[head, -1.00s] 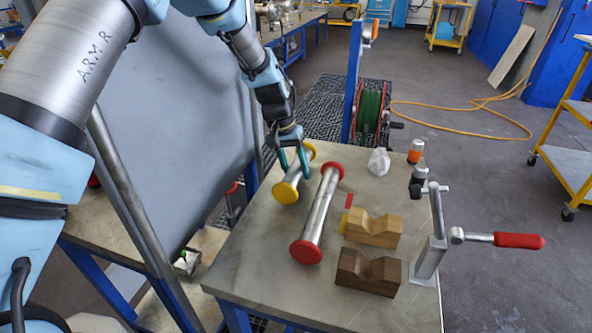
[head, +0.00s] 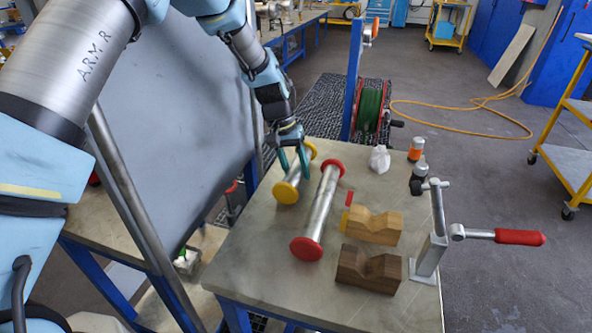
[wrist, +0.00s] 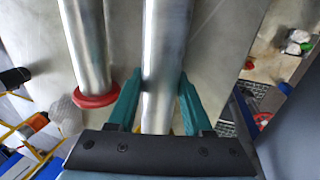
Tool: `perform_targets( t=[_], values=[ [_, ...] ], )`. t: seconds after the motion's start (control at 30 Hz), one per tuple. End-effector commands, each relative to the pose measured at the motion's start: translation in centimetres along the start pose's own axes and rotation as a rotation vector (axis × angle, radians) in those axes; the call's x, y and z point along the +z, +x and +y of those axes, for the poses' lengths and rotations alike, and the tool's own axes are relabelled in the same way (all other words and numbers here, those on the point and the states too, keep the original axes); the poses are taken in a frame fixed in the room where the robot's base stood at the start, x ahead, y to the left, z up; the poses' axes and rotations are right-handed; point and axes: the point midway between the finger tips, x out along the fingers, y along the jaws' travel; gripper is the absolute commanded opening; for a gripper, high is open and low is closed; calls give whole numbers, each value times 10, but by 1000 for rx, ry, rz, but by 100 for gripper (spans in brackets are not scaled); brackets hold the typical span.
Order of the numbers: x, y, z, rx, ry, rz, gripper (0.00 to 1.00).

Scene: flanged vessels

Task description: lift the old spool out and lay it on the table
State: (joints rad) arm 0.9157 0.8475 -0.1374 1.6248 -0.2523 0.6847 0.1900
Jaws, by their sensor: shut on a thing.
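A metal spool with yellow end flanges (head: 286,192) lies along the left part of the table (head: 255,262), in line with the table's left edge. My gripper (head: 293,170) reaches down from above and is shut around its pipe, nearer the far end. In the wrist view the green fingers (wrist: 157,105) are on either side of the pipe (wrist: 166,45). The spool looks to be at table level; I cannot tell whether it touches. A second spool, with red end flanges (head: 321,206), lies just to its right, close but apart.
Two notched blocks, light wood (head: 373,224) and dark wood (head: 368,268), stand right of the red-flanged spool. A crank with a red handle (head: 518,237) is at the right edge. A white lump (head: 379,159) and an orange-capped bottle (head: 416,149) stand behind. A large grey panel (head: 180,110) rises left.

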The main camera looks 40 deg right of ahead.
Motion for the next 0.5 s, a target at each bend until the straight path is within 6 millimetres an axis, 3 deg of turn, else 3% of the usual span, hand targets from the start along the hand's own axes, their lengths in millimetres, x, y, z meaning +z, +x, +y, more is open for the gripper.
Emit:
perform_targets(
  t=[0.33,0.37,0.5],
  values=[
    [2,8,-2,-1,-1,-6,0],
    [2,8,-2,-1,-1,-6,54],
    [3,9,-3,-2,-1,-7,69]
  ],
)
